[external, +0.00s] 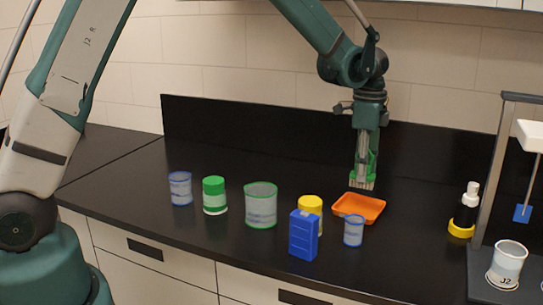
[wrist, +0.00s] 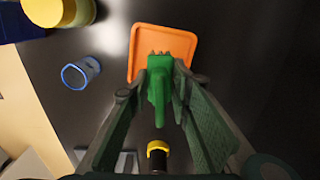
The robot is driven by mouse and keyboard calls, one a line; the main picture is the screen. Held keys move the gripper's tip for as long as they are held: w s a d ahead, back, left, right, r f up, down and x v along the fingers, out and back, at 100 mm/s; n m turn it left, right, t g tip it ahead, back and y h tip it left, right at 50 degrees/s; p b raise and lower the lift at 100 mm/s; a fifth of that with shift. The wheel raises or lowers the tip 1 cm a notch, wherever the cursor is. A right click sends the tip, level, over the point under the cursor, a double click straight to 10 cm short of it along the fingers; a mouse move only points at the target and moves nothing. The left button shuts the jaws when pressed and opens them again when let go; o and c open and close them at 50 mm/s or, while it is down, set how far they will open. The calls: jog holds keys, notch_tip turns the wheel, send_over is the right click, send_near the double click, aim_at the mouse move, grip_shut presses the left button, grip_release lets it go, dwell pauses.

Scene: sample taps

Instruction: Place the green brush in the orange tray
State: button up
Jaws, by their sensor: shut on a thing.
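My gripper (external: 367,150) is shut on the green brush (external: 364,171), which hangs below the fingers with its pale bristles pointing down. In the wrist view the green brush (wrist: 158,88) sits between the two dark green fingers. The orange tray (external: 372,212) lies on the black counter, just below the bristles in the external view. In the wrist view the orange tray (wrist: 143,38) is just past the brush tip, and the bristle end overlaps its near part. The brush appears to be above the tray; I cannot tell the exact gap.
A small blue-rimmed cup (external: 353,232), a yellow-lidded jar (external: 311,205) and a blue box (external: 303,236) stand in front of the tray. A green-rimmed beaker (external: 261,206), green-lidded jar (external: 214,196) and blue-rimmed cup (external: 180,188) are left. A dark bottle (external: 465,213) stands right.

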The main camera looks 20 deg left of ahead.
jog(key=shift+f, duration=1.9)
jog(key=shift+f, duration=1.9)
jog(key=shift+f, duration=0.1)
jog(key=o, duration=0.5)
jog(key=shift+f, duration=0.1)
jog(key=shift+c, duration=0.2)
jog(key=o, duration=0.4)
jog(key=shift+r, duration=0.2)
